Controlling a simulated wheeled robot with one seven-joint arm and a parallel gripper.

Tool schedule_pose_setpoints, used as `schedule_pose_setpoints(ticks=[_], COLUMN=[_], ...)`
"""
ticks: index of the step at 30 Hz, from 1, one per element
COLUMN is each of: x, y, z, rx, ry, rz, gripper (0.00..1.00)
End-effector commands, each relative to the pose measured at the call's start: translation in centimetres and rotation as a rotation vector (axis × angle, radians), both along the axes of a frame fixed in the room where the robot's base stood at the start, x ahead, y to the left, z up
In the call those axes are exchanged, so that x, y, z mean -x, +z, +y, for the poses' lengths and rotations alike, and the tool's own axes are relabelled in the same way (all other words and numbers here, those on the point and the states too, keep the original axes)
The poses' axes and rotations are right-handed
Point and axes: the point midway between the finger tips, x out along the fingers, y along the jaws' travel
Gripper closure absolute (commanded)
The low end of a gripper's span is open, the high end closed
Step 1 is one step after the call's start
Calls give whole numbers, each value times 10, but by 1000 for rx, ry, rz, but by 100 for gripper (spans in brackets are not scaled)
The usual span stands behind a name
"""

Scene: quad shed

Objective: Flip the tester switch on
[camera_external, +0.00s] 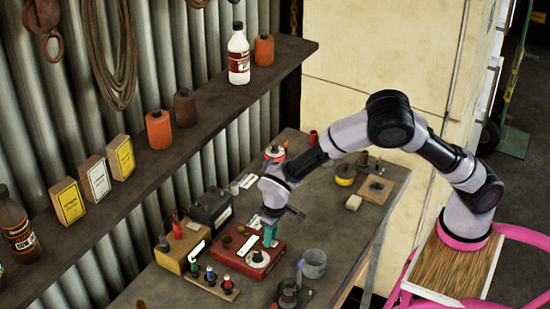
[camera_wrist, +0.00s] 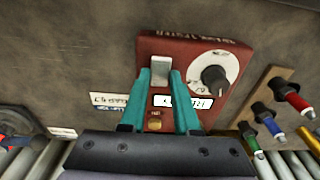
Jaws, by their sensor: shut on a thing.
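The tester is a red box (camera_external: 232,265) on the workbench, also in the wrist view (camera_wrist: 150,47). Its pale grey switch lever (camera_wrist: 158,68) is near the box's upper left in the wrist view. A dark knob on a white dial (camera_wrist: 213,79) is to its right, with a white label (camera_wrist: 182,102) below. My gripper (camera_wrist: 160,76) has its teal fingers on either side of the lever and is shut on it. In the external view my gripper (camera_external: 270,238) is down at the tester, and the lever is hidden there. I cannot tell the switch's on or off position.
A wooden block with coloured plugs (camera_external: 210,279), a yellow box (camera_external: 181,261) and a black box (camera_external: 211,210) stand close to the tester. A grey metal cup (camera_external: 314,264) is to its right. A shelf (camera_external: 200,112) with bottles runs along the corrugated wall.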

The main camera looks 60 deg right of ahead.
Motion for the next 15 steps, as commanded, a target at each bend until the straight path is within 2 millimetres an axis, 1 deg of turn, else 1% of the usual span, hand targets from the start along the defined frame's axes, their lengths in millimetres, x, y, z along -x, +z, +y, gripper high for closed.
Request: schedule_pose_setpoints(ticks=[9,10,11,12,15], x=[0,0,0,0,0], y=[1,1,1,1,0], z=[1,1,1,1,0], rx=[-1,-1,-1,-1,-1], ry=[0,0,0,0,0], rz=[5,5,5,5,5], gripper=[100,59,47,40,40])
